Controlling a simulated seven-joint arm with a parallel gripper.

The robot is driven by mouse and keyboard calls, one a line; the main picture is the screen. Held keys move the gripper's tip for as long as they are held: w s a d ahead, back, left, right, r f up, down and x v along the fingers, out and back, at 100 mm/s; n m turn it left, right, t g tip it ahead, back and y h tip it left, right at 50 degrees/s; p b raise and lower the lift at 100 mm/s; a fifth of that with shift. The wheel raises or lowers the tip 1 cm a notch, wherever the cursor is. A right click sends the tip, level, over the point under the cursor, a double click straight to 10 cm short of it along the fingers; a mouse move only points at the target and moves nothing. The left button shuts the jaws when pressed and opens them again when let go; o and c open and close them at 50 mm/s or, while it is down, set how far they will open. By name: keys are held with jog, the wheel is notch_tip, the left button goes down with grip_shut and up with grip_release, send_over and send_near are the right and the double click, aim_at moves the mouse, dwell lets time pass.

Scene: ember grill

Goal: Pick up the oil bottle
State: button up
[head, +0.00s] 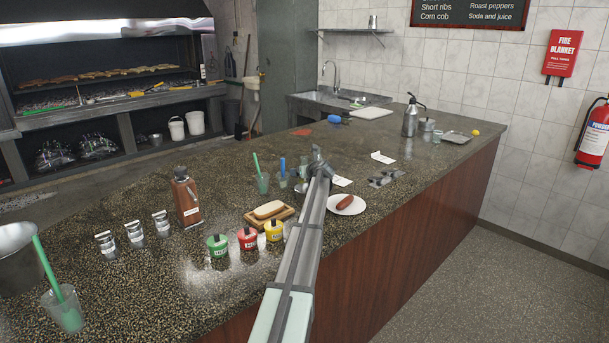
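A square reddish-brown bottle (187,200) with a dark cap and a pale label stands upright on the speckled counter, left of centre. The label is too small to read, so I cannot tell for sure that it is the oil bottle. A steel pump-top container (411,120) stands far back on the right.
Three small tubs, green (217,245), red (247,238) and yellow (274,230), and a board with bread (268,211) lie right of the brown bottle. Steel shakers (134,232) stand left. A sausage plate (346,204) is beside my arm. Counter behind the bottle is clear.

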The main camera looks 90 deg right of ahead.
jog(key=shift+w+d, duration=0.1)
jog(key=shift+c, duration=0.2)
jog(key=c, duration=1)
jog(key=shift+c, duration=0.8)
jog(key=shift+r, duration=0.15)
